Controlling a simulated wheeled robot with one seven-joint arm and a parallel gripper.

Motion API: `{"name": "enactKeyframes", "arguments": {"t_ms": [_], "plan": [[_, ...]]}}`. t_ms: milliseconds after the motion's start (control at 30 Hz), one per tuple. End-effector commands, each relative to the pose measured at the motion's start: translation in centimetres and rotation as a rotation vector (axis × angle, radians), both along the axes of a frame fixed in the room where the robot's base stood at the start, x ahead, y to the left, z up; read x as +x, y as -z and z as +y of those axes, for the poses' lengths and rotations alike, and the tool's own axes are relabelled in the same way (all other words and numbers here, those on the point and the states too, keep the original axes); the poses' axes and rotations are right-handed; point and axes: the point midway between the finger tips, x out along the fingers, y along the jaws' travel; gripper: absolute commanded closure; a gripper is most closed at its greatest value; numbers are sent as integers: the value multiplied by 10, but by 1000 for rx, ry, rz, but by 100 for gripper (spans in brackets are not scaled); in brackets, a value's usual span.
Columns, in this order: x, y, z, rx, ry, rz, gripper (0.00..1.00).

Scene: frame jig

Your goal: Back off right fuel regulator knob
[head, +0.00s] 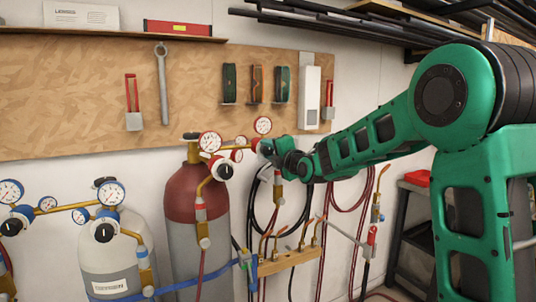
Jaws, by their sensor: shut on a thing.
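A dark red fuel cylinder (196,225) stands left of centre in the head view. Its brass regulator (238,150) carries several red-rimmed gauges, among them the upper right gauge (263,125). A left regulator knob (222,170), black and white, sits in front of the cylinder. My gripper (268,149) reaches in from the right, just below the upper right gauge. It is shut at the right end of the regulator, on the right fuel regulator knob.
A grey cylinder (112,255) with blue-rimmed gauges stands at left. A wooden torch rack (287,262) and hanging hoses are below my gripper. A wooden tool board (195,80) is on the wall behind. Dark bars lie on a shelf at top right, above my arm.

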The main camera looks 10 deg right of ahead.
Motion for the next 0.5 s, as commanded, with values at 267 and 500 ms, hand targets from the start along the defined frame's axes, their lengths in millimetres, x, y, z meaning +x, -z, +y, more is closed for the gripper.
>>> {"name": "enactKeyframes", "arguments": {"t_ms": [267,500], "plan": [[-1,8,4,-9,-7,14,90],[-1,9,4,-8,-7,15,51]]}}
